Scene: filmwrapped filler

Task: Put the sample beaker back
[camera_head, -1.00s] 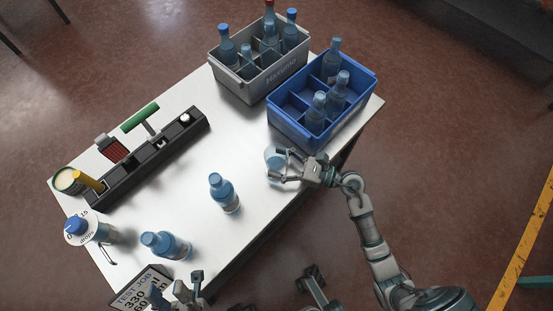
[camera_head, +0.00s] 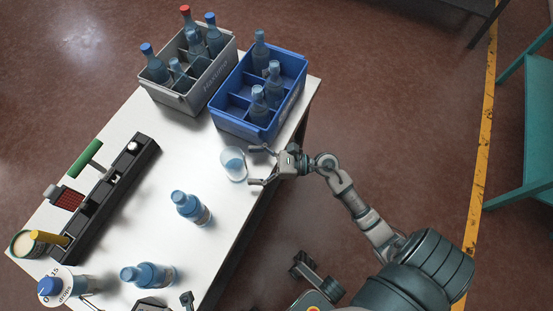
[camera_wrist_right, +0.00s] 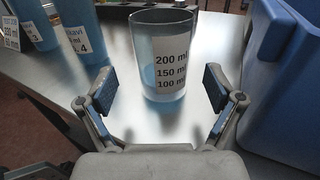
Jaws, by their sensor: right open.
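The sample beaker (camera_head: 233,163), clear with a little blue liquid, stands upright on the white table, in front of the blue crate. In the right wrist view the beaker (camera_wrist_right: 163,55) shows a white label reading 200, 150 and 100 ml. My right gripper (camera_head: 252,167) is open at the table's right edge, its fingers pointing at the beaker. In the wrist view the fingers (camera_wrist_right: 160,90) are spread, with the beaker ahead of the gap between them and apart from the pads. Only a small part of my left gripper (camera_head: 187,299) shows at the bottom edge.
The blue crate (camera_head: 232,126) and the grey crate (camera_head: 172,101) hold bottles at the far end. Single bottles stand at mid-table (camera_head: 190,207) and near the front (camera_head: 148,275). A black rack (camera_head: 100,205) lies along the left. Clear table lies left of the beaker.

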